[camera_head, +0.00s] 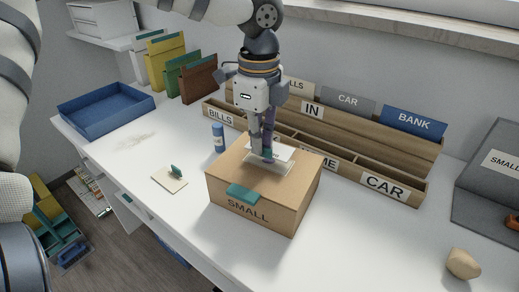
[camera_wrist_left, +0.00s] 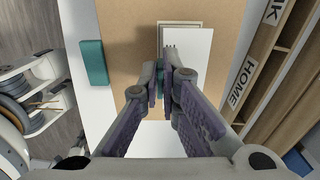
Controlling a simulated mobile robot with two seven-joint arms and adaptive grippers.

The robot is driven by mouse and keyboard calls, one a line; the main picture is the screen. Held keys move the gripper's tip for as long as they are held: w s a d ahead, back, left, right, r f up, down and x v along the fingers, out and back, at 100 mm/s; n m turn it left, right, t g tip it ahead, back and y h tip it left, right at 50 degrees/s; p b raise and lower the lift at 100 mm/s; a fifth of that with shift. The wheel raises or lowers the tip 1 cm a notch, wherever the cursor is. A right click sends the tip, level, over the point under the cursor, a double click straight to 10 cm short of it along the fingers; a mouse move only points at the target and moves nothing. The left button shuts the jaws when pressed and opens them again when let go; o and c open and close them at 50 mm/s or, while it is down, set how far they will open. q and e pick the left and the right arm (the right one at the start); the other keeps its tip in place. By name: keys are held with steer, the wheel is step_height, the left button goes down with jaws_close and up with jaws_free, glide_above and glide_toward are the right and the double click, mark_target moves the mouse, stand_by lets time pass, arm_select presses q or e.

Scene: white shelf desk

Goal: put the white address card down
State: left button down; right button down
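A white address card (camera_head: 272,152) with a few dark printed marks is at the top of a brown cardboard box (camera_head: 230,185) labelled SMALL. It also shows in the left wrist view (camera_wrist_left: 196,52), over a pale framed patch (camera_wrist_left: 178,25) on the lid. My left gripper (camera_head: 265,150) points down at the card. Its fingers are closed together around a small teal grip on the card, also seen in the left wrist view (camera_wrist_left: 166,72). The card is on or just above the lid; I cannot tell whether it touches. My right gripper is not in view.
A wooden sorter (camera_head: 395,189) with labelled slots stands close behind the box. A blue tray (camera_head: 105,104) is far left; a stone (camera_head: 462,264) is right. The desk's front right is mostly clear.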

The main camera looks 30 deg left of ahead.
arm_select(q)
steer(key=shift+f, duration=1.3)
steer(key=shift+f, duration=0.1)
steer(key=c, duration=1.8)
jaws_free()
step_height(320, 180, up, 12)
